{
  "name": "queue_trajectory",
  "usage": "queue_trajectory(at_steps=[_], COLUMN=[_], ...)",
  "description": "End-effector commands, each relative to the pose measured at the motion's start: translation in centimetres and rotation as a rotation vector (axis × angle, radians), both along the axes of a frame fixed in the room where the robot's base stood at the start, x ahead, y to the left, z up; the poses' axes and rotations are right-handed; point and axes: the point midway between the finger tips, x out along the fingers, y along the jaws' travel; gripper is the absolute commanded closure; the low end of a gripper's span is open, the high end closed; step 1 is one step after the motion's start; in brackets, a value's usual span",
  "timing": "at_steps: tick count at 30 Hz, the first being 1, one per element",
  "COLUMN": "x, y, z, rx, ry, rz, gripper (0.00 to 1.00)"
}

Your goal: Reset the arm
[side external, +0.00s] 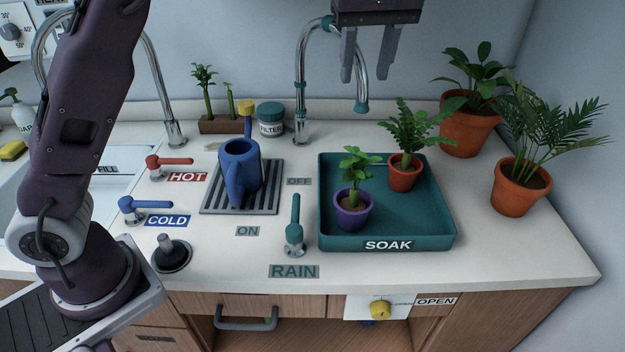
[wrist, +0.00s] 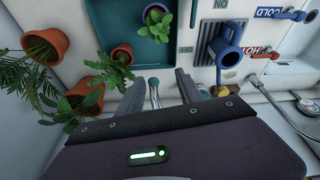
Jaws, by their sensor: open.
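My gripper (side external: 369,62) is at the top of the side external view, raised above the back of the counter near the curved faucet. Its two fingers point down and stand apart, with nothing between them. In the wrist view the open gripper (wrist: 163,92) shows at the bottom middle, above the counter. The teal SOAK tray (side external: 435,225) sits on the counter below and in front of it. A small plant in a purple pot (side external: 352,217) and a fern in a terracotta pot (side external: 404,175) stand in the tray.
A blue watering can (side external: 240,175) stands on a grey drain grate (side external: 268,190). A chrome faucet (side external: 301,85) rises close to my gripper.

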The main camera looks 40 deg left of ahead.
Motion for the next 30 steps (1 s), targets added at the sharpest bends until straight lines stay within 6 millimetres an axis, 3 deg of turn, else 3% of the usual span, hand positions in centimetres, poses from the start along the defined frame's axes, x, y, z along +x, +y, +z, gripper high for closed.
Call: queue_trajectory(at_steps=[1, 3, 6, 8, 9, 12, 15, 20, 30], x=[-2.6, -6.6, -13.3, -17.5, -20.1, -25.5, -28.7, -30.4, -30.4], y=[2.3, 4.5, 6.4, 6.9, 7.1, 7.2, 7.1, 7.1, 7.1], z=[1.9, 3.3, 3.6, 2.7, 1.8, -1.4, -4.2, -6.2, -6.2], rx=[-0.048, -0.09, -0.106, -0.089, -0.066, 0.01, 0.08, 0.127, 0.126], ry=[-0.002, -0.018, -0.062, -0.096, -0.119, -0.158, -0.174, -0.178, -0.176], rz=[-0.071, -0.209, -0.419, -0.544, -0.623, -0.786, -0.892, -0.953, -0.954], gripper=[0.57, 0.57, 0.57, 0.57, 0.57, 0.57, 0.57, 0.57, 0.57])
